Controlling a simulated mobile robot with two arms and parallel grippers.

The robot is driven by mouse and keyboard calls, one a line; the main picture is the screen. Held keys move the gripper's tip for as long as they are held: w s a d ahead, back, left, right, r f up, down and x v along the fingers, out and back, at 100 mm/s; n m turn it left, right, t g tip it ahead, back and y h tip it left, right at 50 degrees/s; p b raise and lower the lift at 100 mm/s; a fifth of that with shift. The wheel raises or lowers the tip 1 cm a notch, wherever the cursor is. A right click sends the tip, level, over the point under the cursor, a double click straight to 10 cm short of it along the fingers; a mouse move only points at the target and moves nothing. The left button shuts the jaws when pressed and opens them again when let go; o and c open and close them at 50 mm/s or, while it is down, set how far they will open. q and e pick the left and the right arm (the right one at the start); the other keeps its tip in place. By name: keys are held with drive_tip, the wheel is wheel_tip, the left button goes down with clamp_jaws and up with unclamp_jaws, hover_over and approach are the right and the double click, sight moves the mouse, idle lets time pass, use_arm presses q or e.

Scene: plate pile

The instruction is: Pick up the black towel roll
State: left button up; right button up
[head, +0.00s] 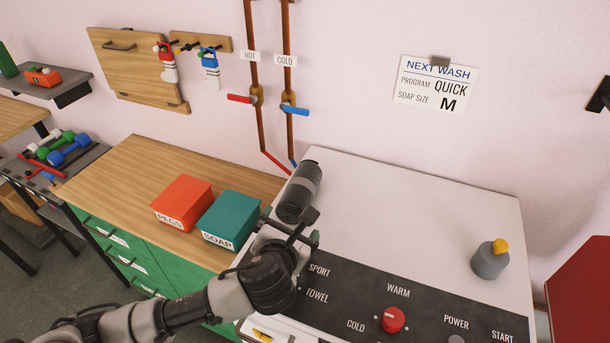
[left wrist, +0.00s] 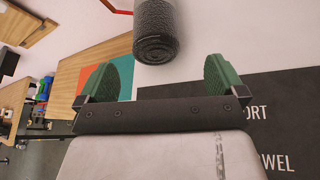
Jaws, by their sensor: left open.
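The black towel roll (head: 299,192) lies on the white top of the washing machine (head: 420,200), near its left edge, behind the control panel. In the left wrist view the roll (left wrist: 156,32) shows its spiral end, just beyond the fingertips and near the middle between them. My left gripper (head: 289,222) is just in front of the roll's near end. In the left wrist view its two green finger pads (left wrist: 160,75) are spread wide with nothing between them. My right gripper is not in view.
An orange PEGS box (head: 182,202) and a teal SOAP box (head: 231,219) stand on the wooden counter left of the machine. The machine's middle is clear.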

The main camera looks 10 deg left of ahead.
sight(296, 202)
use_arm(q)
drive_tip(key=shift+w+f, duration=0.1)
drive_tip(key=shift+w, duration=0.75)
drive_tip(key=shift+p+x, duration=0.5)
drive_tip(key=shift+x, duration=0.55)
drive_tip(key=shift+w+f, duration=0.15)
drive_tip(key=shift+w, duration=0.15)
drive_tip(key=p+x, duration=0.1)
drive_tip(key=x, duration=0.3)
drive_tip(key=shift+w+a+r+p, duration=0.1)
drive_tip(key=shift+a+r+p, duration=0.15)
drive_tip(key=shift+p, duration=0.15)
drive_tip(key=shift+w+f, duration=0.15)
drive_tip(key=shift+w, duration=0.2)
drive_tip(key=shift+w+f, duration=0.2)
drive_tip(key=shift+w, duration=0.1)
drive_tip(key=c, duration=1.1)
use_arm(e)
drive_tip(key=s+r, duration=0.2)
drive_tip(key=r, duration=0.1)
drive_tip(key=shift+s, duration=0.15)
